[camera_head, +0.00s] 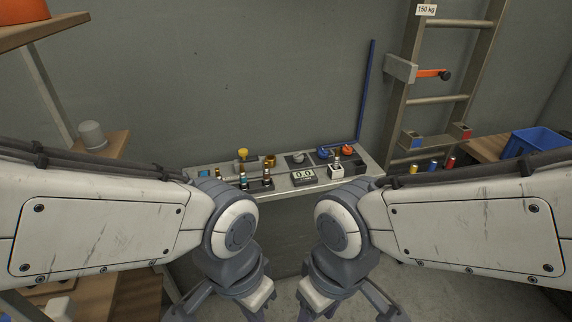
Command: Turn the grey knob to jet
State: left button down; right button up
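A small grey knob (298,156) sits on a dark square plate near the back middle of the grey bench (225,188). Its markings are too small to read, so I cannot tell its setting. My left gripper (226,304) hangs at the bottom of the view, left of centre, in front of and below the bench. My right gripper (346,304) hangs likewise, right of centre. Both are well apart from the knob. Their fingertips are cut off by the bottom edge, so their opening is unclear.
A yellow knob (243,153), brass fittings (269,161), red and blue valves (347,150) and a white block (336,171) crowd the bench. A ladder (399,100) leans at right; a blue crate (533,143) is beyond.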

aim_at(298, 157)
jog(key=z, duration=1.1)
jog(key=i, duration=1.35)
jog(key=u, duration=2.65)
